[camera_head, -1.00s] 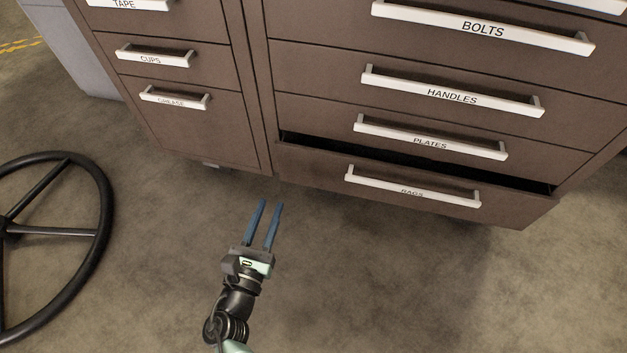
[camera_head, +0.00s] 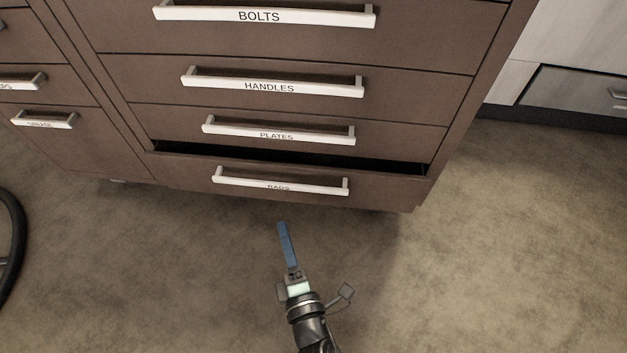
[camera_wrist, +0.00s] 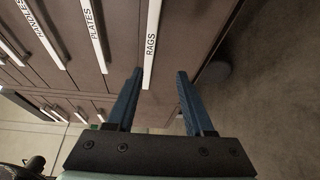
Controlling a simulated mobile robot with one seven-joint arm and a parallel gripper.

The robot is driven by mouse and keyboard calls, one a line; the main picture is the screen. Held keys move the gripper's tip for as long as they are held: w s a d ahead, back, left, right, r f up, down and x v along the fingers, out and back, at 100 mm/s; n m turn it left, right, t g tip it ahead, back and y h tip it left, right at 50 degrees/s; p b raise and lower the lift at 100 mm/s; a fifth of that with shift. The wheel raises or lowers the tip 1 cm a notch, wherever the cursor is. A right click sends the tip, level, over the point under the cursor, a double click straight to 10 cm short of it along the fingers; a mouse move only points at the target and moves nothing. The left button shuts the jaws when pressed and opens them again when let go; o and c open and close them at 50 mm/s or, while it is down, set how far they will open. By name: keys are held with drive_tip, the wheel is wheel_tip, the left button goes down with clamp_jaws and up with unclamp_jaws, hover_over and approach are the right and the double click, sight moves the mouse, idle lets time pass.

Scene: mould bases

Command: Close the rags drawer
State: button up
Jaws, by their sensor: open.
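The rags drawer (camera_head: 385,188) is the lowest drawer of a brown cabinet and stands slightly open, with a dark gap along its top edge. Its white handle (camera_head: 280,187) carries the label RAGS. My gripper (camera_head: 281,225) is in front of and below the drawer in the head view, seen edge-on, apart from it. In the wrist view my gripper (camera_wrist: 158,75) has its two blue fingers spread and empty, pointing toward the drawer front. The rags handle (camera_wrist: 151,45) shows just beyond the fingertips there. The inside of the drawer is hidden in shadow.
Above it, the plates drawer (camera_head: 400,138), handles drawer (camera_head: 410,95) and bolts drawer (camera_head: 430,40) look shut. A grease drawer (camera_head: 75,145) is at left. A black wheel-like ring (camera_head: 12,250) lies at the far left. The floor (camera_head: 480,260) at right is clear.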

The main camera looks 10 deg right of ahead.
sight(280, 187)
drive_tip(key=shift+m+t, duration=0.3)
drive_tip(key=w+b, duration=0.2)
drive_tip(key=w, duration=0.1)
drive_tip(key=w+b, duration=0.2)
drive_tip(key=w, duration=0.2)
drive_tip(key=w+r+b, duration=0.1)
drive_tip(key=w+b, duration=0.1)
drive_tip(key=w, duration=0.2)
drive_tip(key=shift+w+d, duration=0.2)
drive_tip(key=shift+w+r, duration=0.15)
drive_tip(key=shift+w, duration=0.4)
clamp_jaws()
idle(0.4)
